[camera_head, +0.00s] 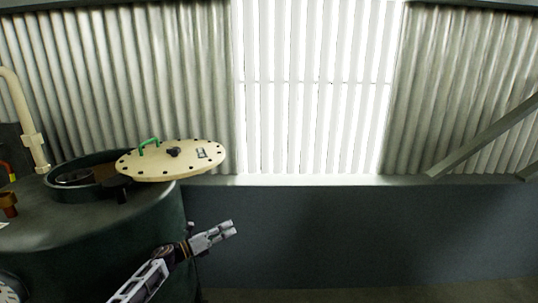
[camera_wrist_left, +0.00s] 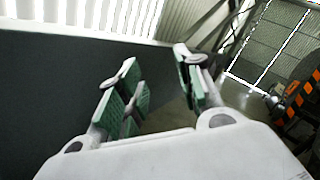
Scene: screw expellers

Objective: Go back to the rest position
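My left gripper (camera_head: 229,229) comes in from the lower left in the head view and points right, in front of the dark lower wall. In the left wrist view its green-padded fingers (camera_wrist_left: 155,88) stand apart with nothing between them. It is clear of the dark green vessel (camera_head: 130,235) to its left. My right gripper shows in neither view.
The vessel's round cream lid (camera_head: 190,162), with a green handle (camera_head: 149,143), is swung aside from its opening (camera_head: 75,178). A cream pipe (camera_head: 28,130) rises at left. An orange-and-black striped object (camera_wrist_left: 298,98) stands at right in the wrist view. Space right of the gripper is clear.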

